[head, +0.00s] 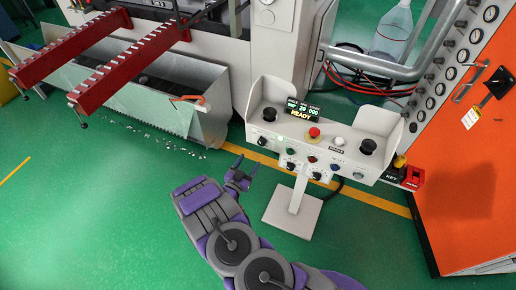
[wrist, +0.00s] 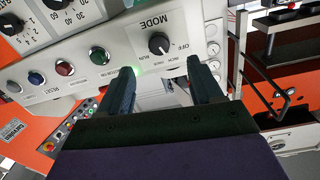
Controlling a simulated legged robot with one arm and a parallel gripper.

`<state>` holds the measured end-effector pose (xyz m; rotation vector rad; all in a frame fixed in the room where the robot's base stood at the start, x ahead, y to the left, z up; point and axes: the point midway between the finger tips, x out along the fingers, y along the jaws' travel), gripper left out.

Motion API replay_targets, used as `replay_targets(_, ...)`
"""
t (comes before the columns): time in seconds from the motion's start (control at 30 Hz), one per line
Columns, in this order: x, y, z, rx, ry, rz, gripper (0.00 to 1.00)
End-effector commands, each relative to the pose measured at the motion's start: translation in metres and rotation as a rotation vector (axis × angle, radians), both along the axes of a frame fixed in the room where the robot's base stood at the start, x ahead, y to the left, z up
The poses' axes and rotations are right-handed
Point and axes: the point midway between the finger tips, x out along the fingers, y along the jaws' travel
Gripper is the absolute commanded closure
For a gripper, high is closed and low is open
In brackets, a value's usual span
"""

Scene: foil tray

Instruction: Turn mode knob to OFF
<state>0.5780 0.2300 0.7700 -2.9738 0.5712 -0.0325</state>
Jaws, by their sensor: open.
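The mode knob (wrist: 159,43) is a round black knob with a white pointer on the white panel, below the printed word MODE in the wrist view. OFF, RUN and other labels surround it, and the image is tilted. My gripper (wrist: 162,78) is open and empty, its two dark fingers apart just short of the panel. The knob shows between and beyond the fingertips, not touched as far as I can see. In the head view my gripper (head: 240,174) is left of the white control console (head: 325,142). The knob's exact setting is hard to read.
A green button (wrist: 98,55), a red button (wrist: 65,68) and a blue button (wrist: 38,79) sit beside the knob. A red emergency stop (head: 314,132) tops the console. An orange cabinet (head: 462,190) stands right, and a metal bin (head: 205,115) left. Green floor is clear in front.

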Motion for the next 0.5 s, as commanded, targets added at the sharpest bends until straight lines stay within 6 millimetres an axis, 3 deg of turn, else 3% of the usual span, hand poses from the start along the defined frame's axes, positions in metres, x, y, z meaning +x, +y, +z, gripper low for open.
replay_targets(0.3,0.057,-0.026,0.000,0.002,-0.003,-0.003,0.35)
replay_targets(0.5,0.079,-0.033,0.000,0.003,0.000,-0.001,0.35)
